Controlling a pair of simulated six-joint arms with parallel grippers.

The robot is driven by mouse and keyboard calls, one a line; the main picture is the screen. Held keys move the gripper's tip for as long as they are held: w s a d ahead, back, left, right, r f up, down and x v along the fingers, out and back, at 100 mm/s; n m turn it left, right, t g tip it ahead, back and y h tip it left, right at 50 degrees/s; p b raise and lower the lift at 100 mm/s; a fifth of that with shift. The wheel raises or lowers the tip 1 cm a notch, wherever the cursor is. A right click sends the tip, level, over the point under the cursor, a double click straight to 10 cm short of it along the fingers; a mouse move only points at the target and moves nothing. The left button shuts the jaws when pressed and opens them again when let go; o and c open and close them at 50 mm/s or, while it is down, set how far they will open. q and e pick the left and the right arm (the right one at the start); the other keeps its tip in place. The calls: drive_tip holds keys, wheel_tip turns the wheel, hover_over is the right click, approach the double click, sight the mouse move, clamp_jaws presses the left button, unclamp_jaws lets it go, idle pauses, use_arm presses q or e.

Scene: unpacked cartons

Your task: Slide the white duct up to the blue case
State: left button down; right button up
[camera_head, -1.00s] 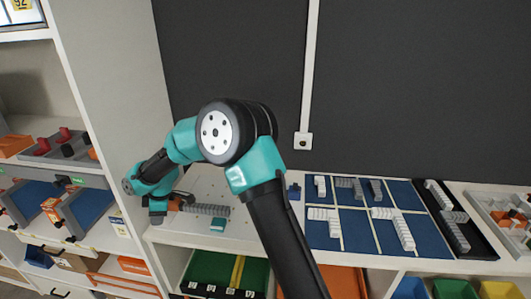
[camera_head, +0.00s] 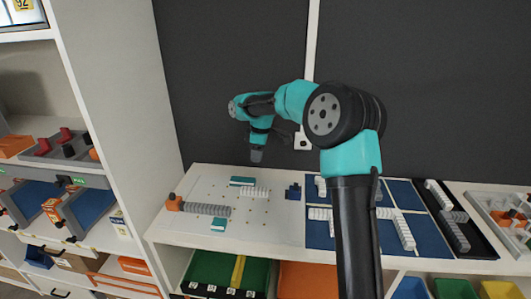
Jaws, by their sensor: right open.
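A short white ribbed duct (camera_head: 255,191) lies on the pale board, just in front of a flat teal block (camera_head: 242,181). The blue case (camera_head: 293,192), a small dark-blue block, stands to its right, with a gap of bare board between them. My right gripper (camera_head: 257,157) is raised behind and above the white duct, apart from it, pointing down. It is open, with nothing visible in it. My left gripper is out of view.
A longer grey ribbed duct (camera_head: 207,209) lies at the left beside an orange block (camera_head: 174,203). Another teal block (camera_head: 218,225) is near the front edge. A blue sectioned mat (camera_head: 325,237) with light ribbed pieces adjoins the board on the right, partly behind my arm.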

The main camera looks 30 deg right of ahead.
sight(255, 189)
drive_tip(key=shift+s+d+r, duration=0.15)
drive_tip(key=shift+d, duration=0.15)
drive_tip(key=f, duration=0.5)
drive_tip(key=w+a+f, duration=0.1)
drive_tip(key=f, duration=1.1)
drive_tip(key=shift+w+a+f, duration=0.2)
drive_tip(key=shift+a, duration=0.15)
drive_tip(key=shift+c, duration=0.2)
drive_tip(key=c, duration=0.6)
